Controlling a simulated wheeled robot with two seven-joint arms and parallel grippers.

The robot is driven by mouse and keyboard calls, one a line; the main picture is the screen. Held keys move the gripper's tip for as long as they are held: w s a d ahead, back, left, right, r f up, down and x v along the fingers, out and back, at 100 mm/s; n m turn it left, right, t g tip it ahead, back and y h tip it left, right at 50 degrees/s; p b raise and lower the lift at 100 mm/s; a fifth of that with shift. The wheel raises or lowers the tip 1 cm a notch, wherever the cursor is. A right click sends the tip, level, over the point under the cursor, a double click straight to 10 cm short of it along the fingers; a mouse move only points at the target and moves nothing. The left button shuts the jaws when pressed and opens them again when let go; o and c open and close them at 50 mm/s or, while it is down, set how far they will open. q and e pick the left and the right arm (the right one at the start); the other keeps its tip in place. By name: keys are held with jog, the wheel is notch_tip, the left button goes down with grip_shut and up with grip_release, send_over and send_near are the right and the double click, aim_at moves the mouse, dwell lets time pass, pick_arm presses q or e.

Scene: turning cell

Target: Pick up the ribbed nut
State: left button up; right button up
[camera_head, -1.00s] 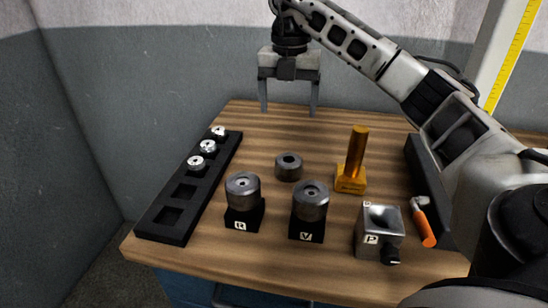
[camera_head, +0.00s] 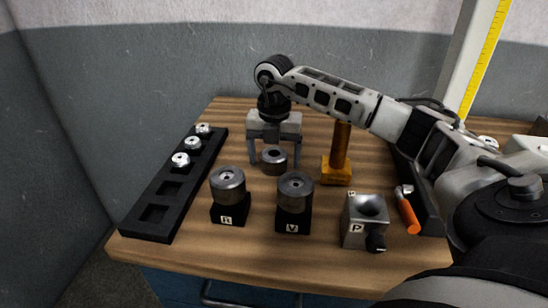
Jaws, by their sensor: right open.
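The ribbed nut appears to be the short dark grey ring (camera_head: 274,160) with a central hole, lying flat on the wooden table; its ribs are too small to make out. My right gripper (camera_head: 275,163) points down over it, fingers spread. One finger shows on each side of the ring, with a small gap visible on both sides. The gripper is open; whether the fingertips touch the table cannot be told. My left gripper is not in view.
Two grey cylinders on black blocks, marked R (camera_head: 229,188) and V (camera_head: 295,190), stand in front. An orange post on a base (camera_head: 337,168) stands close right. Also there are a metal block marked P (camera_head: 363,222), an orange-handled tool (camera_head: 408,212) and a black tray (camera_head: 148,234) holding silver parts.

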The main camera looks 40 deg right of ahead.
jog(key=shift+f, duration=0.1)
jog(key=shift+c, duration=0.3)
jog(key=c, duration=1.1)
